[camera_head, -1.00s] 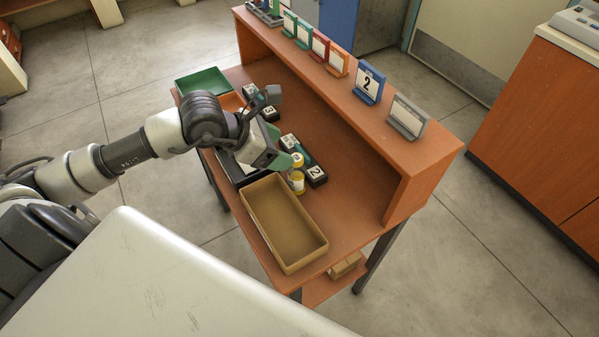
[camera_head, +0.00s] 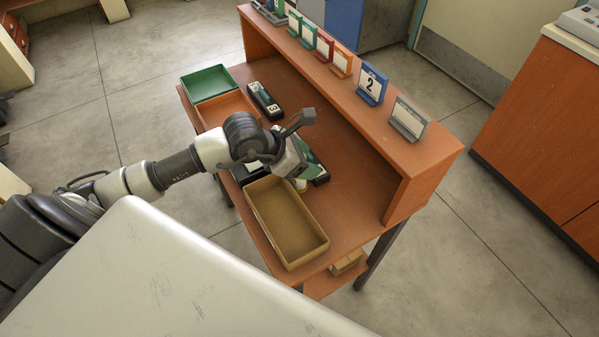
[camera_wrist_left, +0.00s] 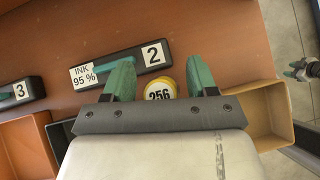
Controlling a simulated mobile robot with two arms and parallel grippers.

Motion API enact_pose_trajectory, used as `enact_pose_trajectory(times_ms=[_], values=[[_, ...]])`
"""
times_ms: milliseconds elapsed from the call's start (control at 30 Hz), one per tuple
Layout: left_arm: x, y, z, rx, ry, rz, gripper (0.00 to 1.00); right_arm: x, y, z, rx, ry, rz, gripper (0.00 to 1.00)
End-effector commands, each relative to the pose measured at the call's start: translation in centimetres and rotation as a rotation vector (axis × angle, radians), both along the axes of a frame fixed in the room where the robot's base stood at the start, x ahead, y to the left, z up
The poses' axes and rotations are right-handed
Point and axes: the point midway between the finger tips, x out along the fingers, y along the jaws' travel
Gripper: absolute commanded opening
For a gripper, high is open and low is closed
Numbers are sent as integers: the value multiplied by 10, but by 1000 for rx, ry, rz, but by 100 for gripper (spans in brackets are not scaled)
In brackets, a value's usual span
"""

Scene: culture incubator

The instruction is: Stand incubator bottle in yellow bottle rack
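My left gripper (camera_head: 298,173) reaches over the table from the left, pointing down at a small bottle with white and yellow parts (camera_head: 302,187). In the left wrist view, the gripper's green fingers (camera_wrist_left: 160,64) are apart, with the bottle's round yellow top (camera_wrist_left: 160,89), marked 256, between them and gaps on both sides. The gripper hides most of the bottle in the head view. A tan-yellow open tray (camera_head: 318,247) stands just in front of it; I see no slots in it. What looks like my right gripper (camera_wrist_left: 302,70) shows small at the wrist view's right edge.
A black holder marked 2 (camera_wrist_left: 120,64) lies beside the bottle; another marked 3 (camera_head: 264,101) lies farther back. Green (camera_head: 206,84) and orange (camera_head: 222,109) trays stand at the back left. A raised shelf (camera_head: 400,150) with coloured number signs borders the table's right side.

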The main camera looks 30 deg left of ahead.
Motion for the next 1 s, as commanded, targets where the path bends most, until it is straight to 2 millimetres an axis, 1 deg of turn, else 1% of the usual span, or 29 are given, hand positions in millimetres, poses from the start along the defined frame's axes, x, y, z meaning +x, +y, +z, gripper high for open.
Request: enact_pose_trajectory(times_ms=[33, 200, 300, 533, 667, 767, 867, 900, 1000], values=[[0, 0, 0, 0, 0, 0, 50, -1, 0, 0, 0, 2, 0, 43], [0, 0, 0, 0, 0, 0, 24, -3, 0, 0, 0, 4, 0, 43], [0, 0, 0, 0, 0, 0, 12, -3, 0, 0, 0, 4, 0, 43], [0, 0, 1, 0, 0, 0, 12, -3, 1, 0, 1, 5, 0, 43], [0, 0, 8, 0, -1, -1, 12, -3, 2, -2, 2, 6, 0, 43], [0, 0, 19, 0, -3, -2, 12, -3, 3, -4, 4, 5, 0, 43], [1, 0, 35, 1, -5, -1, 12, -3, 4, -6, 5, 5, 0, 43], [0, 0, 43, 2, -7, -1, 12, -3, 5, -8, 6, 5, 1, 43], [-18, -2, 49, 2, 1, -4, 12, -3, 5, -10, 6, 5, 1, 43]])
